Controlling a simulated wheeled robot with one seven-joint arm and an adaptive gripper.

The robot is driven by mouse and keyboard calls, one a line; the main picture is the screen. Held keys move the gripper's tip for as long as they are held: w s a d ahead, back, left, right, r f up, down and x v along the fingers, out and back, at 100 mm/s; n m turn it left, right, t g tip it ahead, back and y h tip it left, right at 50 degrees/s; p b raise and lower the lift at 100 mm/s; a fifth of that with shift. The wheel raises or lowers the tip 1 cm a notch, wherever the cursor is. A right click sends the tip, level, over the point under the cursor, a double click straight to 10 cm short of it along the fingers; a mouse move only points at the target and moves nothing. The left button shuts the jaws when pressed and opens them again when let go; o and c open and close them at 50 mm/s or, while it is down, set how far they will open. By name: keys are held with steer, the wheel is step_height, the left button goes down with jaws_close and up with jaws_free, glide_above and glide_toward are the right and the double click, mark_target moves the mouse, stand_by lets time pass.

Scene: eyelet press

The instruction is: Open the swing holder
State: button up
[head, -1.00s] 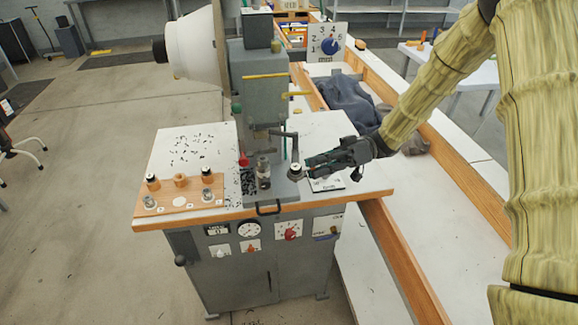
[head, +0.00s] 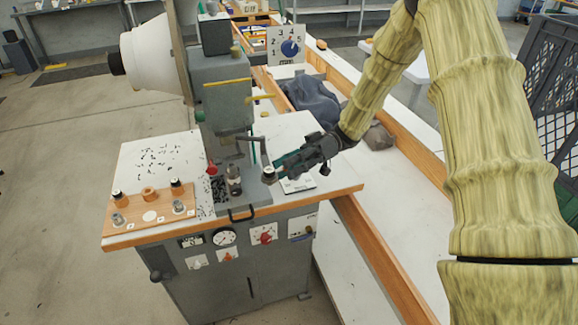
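The press (head: 222,90) is a grey machine on a white-topped bench with a wooden edge. At its base a dark bent lever (head: 252,138) stands by a round silver pivot (head: 268,174); I take this to be the swing holder, but its parts are small. A metal die post (head: 233,182) stands left of the pivot. My gripper (head: 279,166) comes in from the right, with its fingertips just right of the pivot and lever. I cannot tell whether they touch it, or how far apart the fingers are.
A wooden tool board (head: 150,215) with several dies lies at the bench's left. A red knob (head: 211,168) sits left of the die post. A numbered dial (head: 287,46) stands behind. A black crate (head: 540,90) is at the right. Dark bits litter the bench top.

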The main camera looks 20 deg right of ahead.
steer(key=v, duration=1.2)
stand_by(0.6)
